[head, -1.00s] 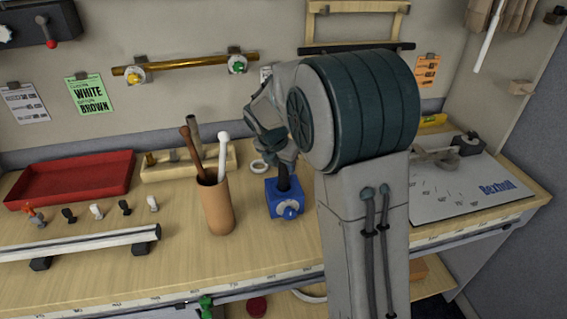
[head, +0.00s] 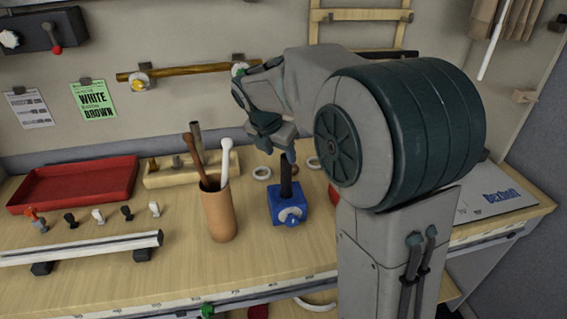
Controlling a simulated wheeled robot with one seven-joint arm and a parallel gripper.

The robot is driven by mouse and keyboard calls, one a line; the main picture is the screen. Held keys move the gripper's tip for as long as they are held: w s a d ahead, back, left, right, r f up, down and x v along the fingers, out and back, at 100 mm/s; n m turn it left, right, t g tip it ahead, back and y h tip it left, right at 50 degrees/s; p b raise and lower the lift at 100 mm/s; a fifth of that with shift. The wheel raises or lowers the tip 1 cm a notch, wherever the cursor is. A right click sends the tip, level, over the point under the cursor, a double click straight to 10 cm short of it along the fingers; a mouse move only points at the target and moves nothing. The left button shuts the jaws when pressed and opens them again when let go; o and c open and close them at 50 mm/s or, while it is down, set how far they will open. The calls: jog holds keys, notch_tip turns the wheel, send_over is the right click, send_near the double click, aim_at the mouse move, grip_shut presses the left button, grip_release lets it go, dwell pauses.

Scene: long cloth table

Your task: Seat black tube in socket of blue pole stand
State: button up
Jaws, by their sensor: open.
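The black tube (head: 286,178) stands upright in the blue pole stand (head: 287,211), its lower end inside the stand's top. The blue stand sits on the wooden table and has a pale round knob on its front. My gripper (head: 287,153) is open and raised, just above the tube's top end, and appears apart from it. How deep the tube sits in the socket is hidden inside the stand.
An orange-brown cup (head: 218,216) holding several rods stands left of the stand. A red tray (head: 73,187) and a metal rail (head: 82,247) lie further left. A white sheet (head: 492,195) is at the right.

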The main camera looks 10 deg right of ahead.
jog(key=s+d+f+m+y, duration=0.1)
jog(key=s+m, duration=1.1)
jog(key=m, duration=0.1)
jog(key=s+d+f+m+y, duration=0.1)
jog(key=s+f+m+y, duration=0.1)
jog(key=s+m, duration=1.1)
jog(key=shift+s+d+f+m, duration=0.15)
jog(key=shift+s+f+m, duration=0.1)
jog(key=shift+m, duration=0.25)
